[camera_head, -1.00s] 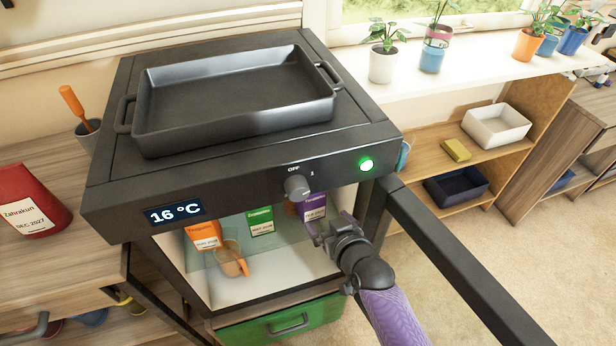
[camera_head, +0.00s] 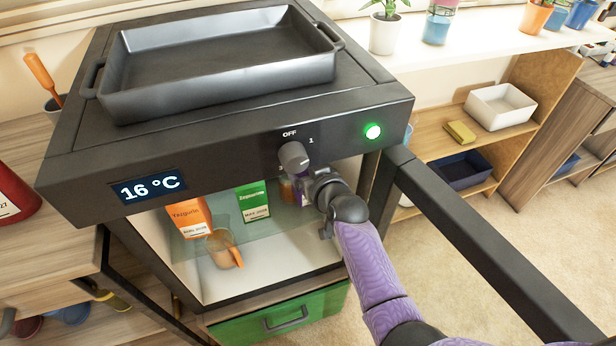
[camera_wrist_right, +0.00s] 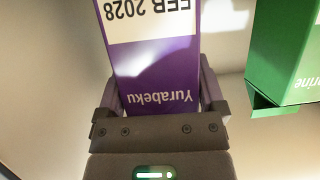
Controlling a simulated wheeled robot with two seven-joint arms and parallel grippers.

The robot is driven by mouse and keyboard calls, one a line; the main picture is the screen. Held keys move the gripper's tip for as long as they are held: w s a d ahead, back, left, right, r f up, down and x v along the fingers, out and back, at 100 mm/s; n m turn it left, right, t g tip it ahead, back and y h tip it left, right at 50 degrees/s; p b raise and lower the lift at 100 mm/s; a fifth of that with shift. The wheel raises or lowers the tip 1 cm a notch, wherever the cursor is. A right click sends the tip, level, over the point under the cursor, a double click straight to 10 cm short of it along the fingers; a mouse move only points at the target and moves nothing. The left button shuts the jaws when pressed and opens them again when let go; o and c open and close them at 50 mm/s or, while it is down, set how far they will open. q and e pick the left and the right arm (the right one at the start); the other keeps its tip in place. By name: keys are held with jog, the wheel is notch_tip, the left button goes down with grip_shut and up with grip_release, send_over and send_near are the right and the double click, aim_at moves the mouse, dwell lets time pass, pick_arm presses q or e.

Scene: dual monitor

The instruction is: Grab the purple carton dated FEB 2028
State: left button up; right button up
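The purple carton (camera_wrist_right: 160,75) fills the space between the fingers of my right gripper (camera_wrist_right: 160,90) in the right wrist view. Its label reads FEB 2028 and Yurabeku, upside down there. In the head view only a strip of the carton (camera_head: 304,192) shows inside the cabinet, mostly hidden by my right gripper (camera_head: 318,182). The fingers lie along both sides of the carton; whether they press on it I cannot tell. My left gripper is not in view.
A green carton (camera_head: 252,203), an orange carton (camera_head: 188,217) and an orange-handled cup (camera_head: 224,250) stand inside the cabinet. The open door frame (camera_head: 470,235) lies right of my arm. The cabinet top (camera_head: 230,120) overhangs the opening.

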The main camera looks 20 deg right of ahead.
grip_shut()
jog(key=shift+r, duration=0.1)
